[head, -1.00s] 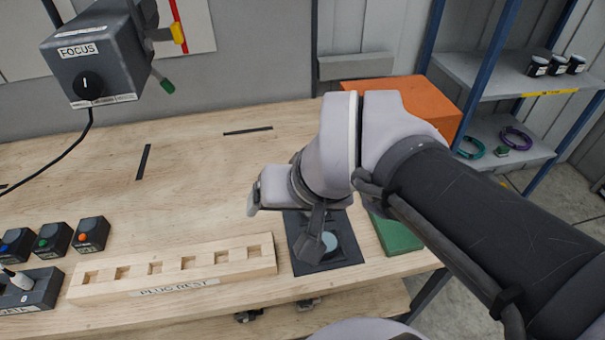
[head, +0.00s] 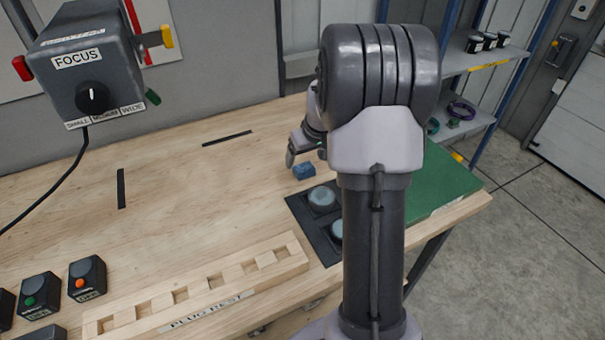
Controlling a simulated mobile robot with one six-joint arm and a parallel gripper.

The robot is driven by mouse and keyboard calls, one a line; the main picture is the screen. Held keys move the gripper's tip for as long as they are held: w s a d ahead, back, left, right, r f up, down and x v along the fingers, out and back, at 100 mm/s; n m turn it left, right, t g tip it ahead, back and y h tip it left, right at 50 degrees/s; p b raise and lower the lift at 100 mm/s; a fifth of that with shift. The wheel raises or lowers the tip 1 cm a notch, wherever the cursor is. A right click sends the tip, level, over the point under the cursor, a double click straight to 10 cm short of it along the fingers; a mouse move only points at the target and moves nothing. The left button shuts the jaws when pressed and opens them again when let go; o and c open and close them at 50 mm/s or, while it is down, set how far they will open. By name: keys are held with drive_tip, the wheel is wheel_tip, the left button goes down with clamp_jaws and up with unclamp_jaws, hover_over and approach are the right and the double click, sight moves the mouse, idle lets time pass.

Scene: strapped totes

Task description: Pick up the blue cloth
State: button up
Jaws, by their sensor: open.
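The blue cloth (head: 304,172) is a small dark blue folded block on the wooden bench, just behind the black pad. My gripper (head: 306,159) is open just above and behind the cloth, pointing down. One finger shows at the cloth's left and part of the other at its right. I cannot tell whether the fingers touch the cloth. My arm hides much of the gripper's right side.
A black pad (head: 296,204) with two pale round discs lies in front of the cloth. A green mat (head: 445,185) lies to the right. The wooden plug rest (head: 215,285) runs along the front. The bench's left middle is clear.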

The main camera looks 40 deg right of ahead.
sight(305, 168)
drive_tip(key=x, duration=0.1)
drive_tip(key=b+x, duration=0.1)
drive_tip(key=x, duration=0.1)
drive_tip(key=b+x, duration=0.1)
drive_tip(key=x, duration=0.1)
drive_tip(key=shift+s+d+f, duration=0.1)
drive_tip(key=shift+s+f, duration=0.25)
drive_tip(key=shift+r, duration=0.15)
drive_tip(key=shift+c, duration=0.2)
drive_tip(key=c, duration=1.5)
drive_tip(key=shift+r, duration=0.4)
drive_tip(key=p+v, duration=0.2)
drive_tip(key=v, duration=0.1)
drive_tip(key=shift+w+r, duration=0.25)
drive_tip(key=shift+w, duration=0.05)
drive_tip(key=s+a, duration=0.1)
drive_tip(key=s, duration=0.4)
drive_tip(key=s+a, duration=0.1)
drive_tip(key=s, duration=0.4)
drive_tip(key=s+a+r, duration=0.1)
drive_tip(key=s, duration=0.4)
drive_tip(key=shift+s+a, duration=0.1)
drive_tip(key=shift+a, duration=0.2)
